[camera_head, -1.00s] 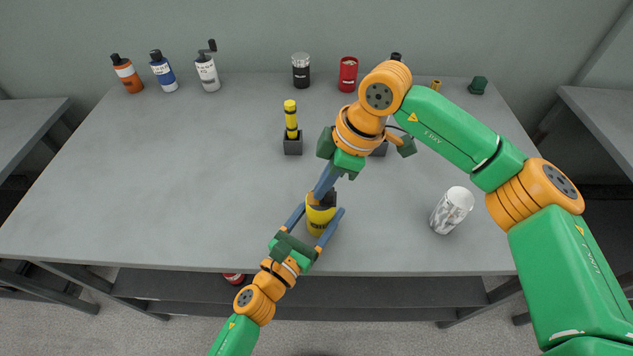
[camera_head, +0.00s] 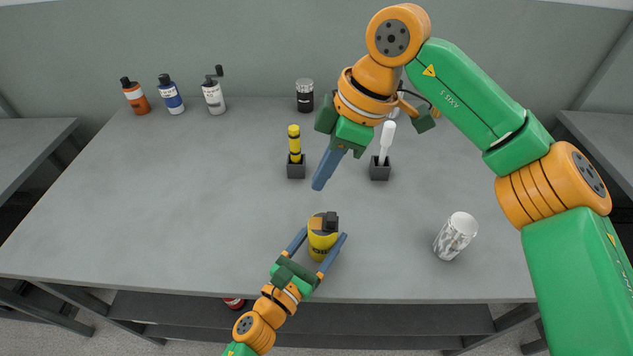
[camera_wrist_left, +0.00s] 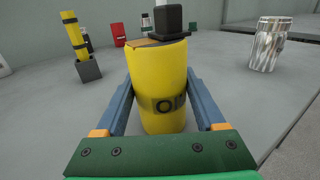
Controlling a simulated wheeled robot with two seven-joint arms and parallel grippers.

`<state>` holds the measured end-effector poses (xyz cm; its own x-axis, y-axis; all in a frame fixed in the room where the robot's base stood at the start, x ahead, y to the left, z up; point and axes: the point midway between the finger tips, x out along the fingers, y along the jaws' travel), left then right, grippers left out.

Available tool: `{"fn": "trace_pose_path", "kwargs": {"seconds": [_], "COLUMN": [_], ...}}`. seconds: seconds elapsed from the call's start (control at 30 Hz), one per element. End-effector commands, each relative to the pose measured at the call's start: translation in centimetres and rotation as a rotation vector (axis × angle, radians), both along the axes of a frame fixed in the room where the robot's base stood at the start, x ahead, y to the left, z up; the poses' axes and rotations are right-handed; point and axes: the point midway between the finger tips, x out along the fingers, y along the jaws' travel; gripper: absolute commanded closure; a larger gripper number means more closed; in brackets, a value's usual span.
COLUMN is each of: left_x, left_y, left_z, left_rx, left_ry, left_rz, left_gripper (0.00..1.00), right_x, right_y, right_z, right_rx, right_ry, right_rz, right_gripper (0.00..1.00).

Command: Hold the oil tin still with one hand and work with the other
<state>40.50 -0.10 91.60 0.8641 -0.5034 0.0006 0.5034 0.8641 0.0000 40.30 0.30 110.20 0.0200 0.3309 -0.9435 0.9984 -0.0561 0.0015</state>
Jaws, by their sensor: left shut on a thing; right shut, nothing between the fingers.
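The yellow oil tin (camera_head: 321,248) stands upright near the front edge of the table, with a black block-shaped part and an orange-brown patch on its top. My left gripper (camera_head: 326,243) is shut on the tin, one finger on each side. The left wrist view also shows the tin (camera_wrist_left: 162,90) between the blue fingers, with dark lettering on its front. My right gripper (camera_head: 318,187) is shut and empty. It hangs above and behind the tin, apart from it, with its fingers pointing down.
A yellow-and-black tool stands in a dark holder (camera_head: 296,171); a white-handled tool stands in another holder (camera_head: 380,172). A patterned silver can (camera_head: 456,236) is at the right. Several bottles and a dark jar (camera_head: 305,96) line the back. The table's left half is clear.

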Motion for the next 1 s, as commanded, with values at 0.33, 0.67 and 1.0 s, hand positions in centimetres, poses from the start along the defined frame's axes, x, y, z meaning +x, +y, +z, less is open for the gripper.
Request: {"fn": "trace_pose_path", "kwargs": {"seconds": [0.33,0.67,1.0], "left_x": [0.0,-0.1,-7.1], "left_y": [0.0,0.1,4.1], "left_z": [-0.1,0.0,-0.2], "left_rx": [0.002,0.001,0.0], "left_ry": [0.001,0.001,0.008], "left_rz": [0.001,0.001,0.002], "left_gripper": [0.26,0.0,0.0], "right_x": [0.0,0.0,0.0], "right_y": [0.0,0.0,0.0], "right_z": [0.0,0.0,0.0], "right_rx": [0.0,0.001,0.001], "right_ry": [0.0,0.0,0.0], "right_rz": [0.0,0.0,0.0], "right_gripper": [1.0,1.0,1.0]}}
